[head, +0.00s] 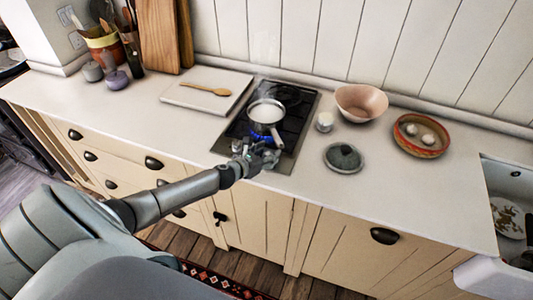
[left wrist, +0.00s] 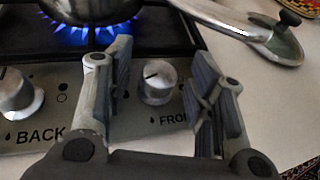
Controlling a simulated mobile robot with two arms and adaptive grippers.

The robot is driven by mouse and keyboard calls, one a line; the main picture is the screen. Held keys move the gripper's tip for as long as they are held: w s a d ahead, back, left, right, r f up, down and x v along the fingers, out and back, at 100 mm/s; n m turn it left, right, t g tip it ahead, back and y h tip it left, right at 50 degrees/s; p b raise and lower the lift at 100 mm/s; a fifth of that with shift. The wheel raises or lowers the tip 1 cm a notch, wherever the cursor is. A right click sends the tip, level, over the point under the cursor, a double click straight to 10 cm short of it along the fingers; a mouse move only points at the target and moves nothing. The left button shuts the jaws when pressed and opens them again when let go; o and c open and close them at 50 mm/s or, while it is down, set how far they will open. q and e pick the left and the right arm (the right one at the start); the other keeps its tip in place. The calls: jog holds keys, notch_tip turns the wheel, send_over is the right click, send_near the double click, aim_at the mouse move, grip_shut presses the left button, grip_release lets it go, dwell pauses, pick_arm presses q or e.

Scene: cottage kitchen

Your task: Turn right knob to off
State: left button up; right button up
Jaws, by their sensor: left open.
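In the left wrist view the right knob (left wrist: 157,82), silver with a dark pointer line, sits on the stove panel beside the letters "FRO", the rest hidden by my finger. The left knob (left wrist: 18,92) is beside "BACK". My left gripper (left wrist: 163,85) is open, its fingers on either side of the right knob; I cannot tell if they touch it. In the head view my left gripper (head: 262,157) is at the front edge of the stove (head: 290,133) and hides the knobs. A blue flame (left wrist: 85,35) burns under the pan (head: 266,112). My right gripper is not in view.
The pan's handle (head: 277,139) points toward my gripper. A board (head: 190,95) with a wooden spoon (head: 208,89) lies left.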

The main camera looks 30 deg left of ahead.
pick_arm(q)
jog(key=c, duration=0.9)
jog(key=shift+m+h, duration=0.3)
jog(key=shift+a+f+m+h+b, duration=0.2)
jog(key=shift+a+m+h+b, duration=0.05)
jog(key=shift+m+h+b, duration=0.75)
jog(key=m+g+h+b, duration=0.1)
jog(key=m+h+b, duration=0.1)
jog(key=b, duration=0.2)
jog(key=m+g+h+b, duration=0.2)
jog(key=h+b, duration=0.1)
jog(key=b, duration=0.2)
jog(key=m+g+h+b, duration=0.2)
jog(key=m+b, duration=0.1)
jog(key=b, duration=0.1)
jog(key=shift+w+a, duration=0.25)
jog(key=shift+w, duration=0.05)
jog(key=shift+r+m+g+h+b, duration=0.15)
jog(key=shift+m+g+h+b, duration=0.5)
jog(key=shift+b, duration=0.7)
jog(key=o, duration=0.9)
